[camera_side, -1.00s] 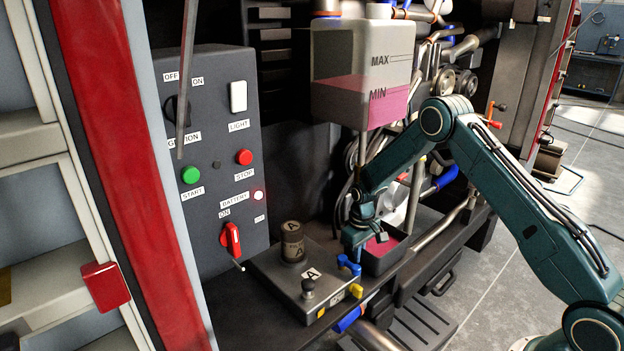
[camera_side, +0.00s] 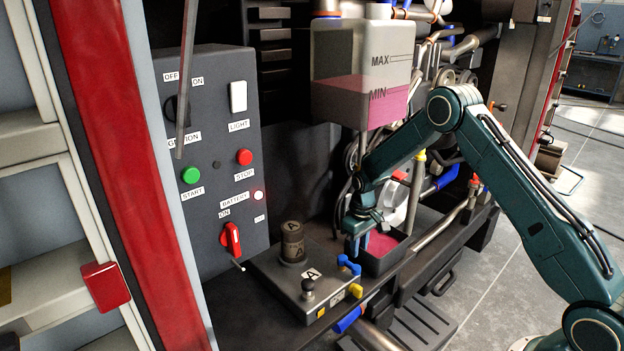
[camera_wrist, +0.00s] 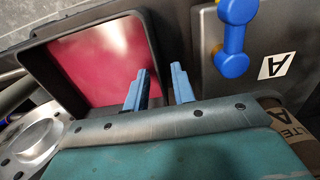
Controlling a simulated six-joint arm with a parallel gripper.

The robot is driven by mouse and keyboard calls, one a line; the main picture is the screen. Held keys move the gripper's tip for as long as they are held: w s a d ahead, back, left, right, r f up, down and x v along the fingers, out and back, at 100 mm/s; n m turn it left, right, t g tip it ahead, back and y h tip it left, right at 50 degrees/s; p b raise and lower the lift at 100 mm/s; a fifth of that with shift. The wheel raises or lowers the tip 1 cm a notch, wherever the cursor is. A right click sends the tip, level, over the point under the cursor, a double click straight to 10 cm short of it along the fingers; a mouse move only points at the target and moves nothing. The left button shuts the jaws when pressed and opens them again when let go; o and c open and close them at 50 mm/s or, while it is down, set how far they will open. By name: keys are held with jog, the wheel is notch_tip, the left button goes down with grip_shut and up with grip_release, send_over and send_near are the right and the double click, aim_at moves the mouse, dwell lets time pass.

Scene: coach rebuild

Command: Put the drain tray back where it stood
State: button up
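The drain tray (camera_side: 385,267) is a dark, square, open tray with pink-red liquid in it. It sits on the dark ledge, right of the grey block marked A. In the wrist view the tray (camera_wrist: 36,65) fills the upper left. My gripper (camera_side: 356,247) points down at the tray's left side. In the wrist view its two blue fingers (camera_wrist: 159,88) stand apart, one over the tray's inside and one outside its near wall. The rim runs towards the gap between them; I cannot tell whether either finger touches it.
The grey block (camera_side: 325,287) with blue and yellow fittings stands close left of the tray. A tank (camera_side: 360,75) of pink liquid hangs above. A metal pipe (camera_side: 440,228) lies right of the tray, and a round metal flange (camera_wrist: 35,140) shows in the wrist view.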

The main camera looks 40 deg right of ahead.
jog(key=shift+r, duration=2.25)
jog(key=o, duration=0.9)
